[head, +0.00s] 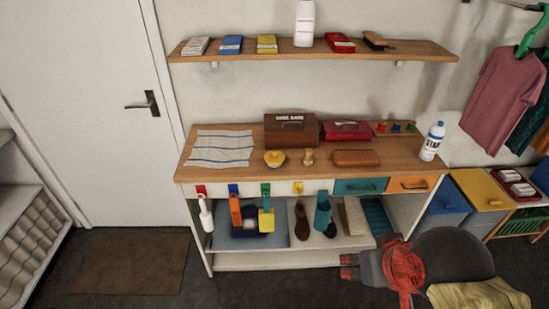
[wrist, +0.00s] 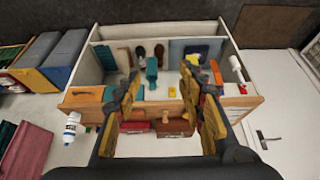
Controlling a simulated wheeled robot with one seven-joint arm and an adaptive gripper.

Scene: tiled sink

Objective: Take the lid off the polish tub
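The polish tub appears to be the small round yellow tub (head: 274,158) on the wooden bench top, in front of the brown box. It has a paler top, but at this size I cannot tell lid from body. In the wrist view it seems hidden behind a finger. My gripper (head: 347,267) is low in front of the bench, to the right of the tub and well apart from it. In the wrist view my gripper (wrist: 161,76) has its two fingers wide apart with nothing between them.
A striped cloth (head: 221,148) lies left of the tub, and a small wooden knobbed object (head: 308,157) stands right. The brown box (head: 291,130) and red box (head: 346,131) stand behind. A brown block (head: 356,158) and white bottle (head: 432,141) are farther right. A shelf (head: 330,49) hangs above.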

